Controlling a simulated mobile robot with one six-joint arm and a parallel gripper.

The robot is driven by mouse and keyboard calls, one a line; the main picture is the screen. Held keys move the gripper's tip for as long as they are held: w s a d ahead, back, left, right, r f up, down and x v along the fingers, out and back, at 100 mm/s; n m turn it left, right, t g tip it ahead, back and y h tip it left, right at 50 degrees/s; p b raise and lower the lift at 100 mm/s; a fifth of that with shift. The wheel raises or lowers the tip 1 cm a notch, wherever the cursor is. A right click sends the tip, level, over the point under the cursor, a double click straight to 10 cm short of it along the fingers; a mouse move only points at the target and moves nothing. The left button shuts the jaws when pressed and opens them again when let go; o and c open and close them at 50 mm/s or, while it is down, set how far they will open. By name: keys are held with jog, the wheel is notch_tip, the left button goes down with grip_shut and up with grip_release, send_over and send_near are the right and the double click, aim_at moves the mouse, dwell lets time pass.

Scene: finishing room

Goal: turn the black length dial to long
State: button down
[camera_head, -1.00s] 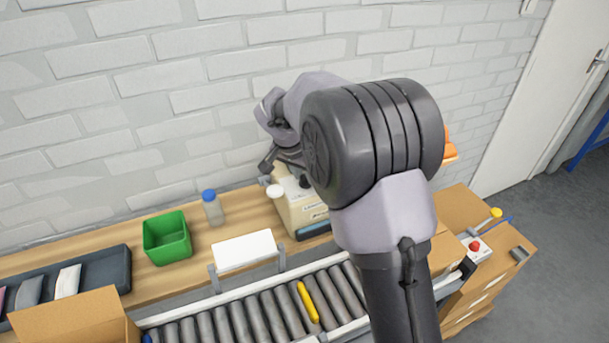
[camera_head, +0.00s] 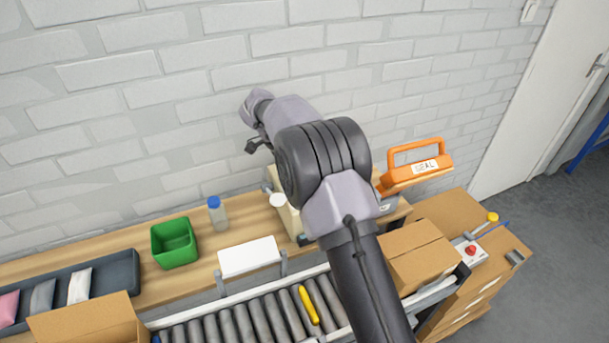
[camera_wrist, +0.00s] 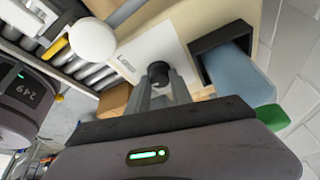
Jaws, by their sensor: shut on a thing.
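The black length dial (camera_wrist: 158,74) stands out from the white label plate (camera_wrist: 150,48) of a beige machine in the wrist view. My gripper (camera_wrist: 162,88) has its two grey fingers on either side of the dial and is shut on it. Some dark lettering shows on the plate beside the dial, but it is too small and tilted to read fully. In the head view the beige machine (camera_head: 290,216) is mostly behind my arm; the dial and my fingers are hidden there.
A white round cap (camera_wrist: 93,40) sticks up near the dial. An orange-handled sealer (camera_head: 415,172) and a cardboard box (camera_head: 418,258) are right of my arm. A green bin (camera_head: 174,243) and blue-capped bottle (camera_head: 216,214) stand left on the bench. Rollers (camera_head: 270,315) run in front.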

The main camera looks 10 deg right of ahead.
jog(key=shift+w+m+g+p, duration=0.15)
jog(key=shift+m+g+p, duration=0.65)
jog(key=shift+m+p, duration=1.2)
jog(key=shift+y, duration=0.3)
jog(key=c, duration=1.1)
grip_release()
jog(key=shift+c, duration=0.2)
jog(key=shift+r, duration=0.1)
jog(key=p+v, duration=0.8)
jog(key=v, duration=0.4)
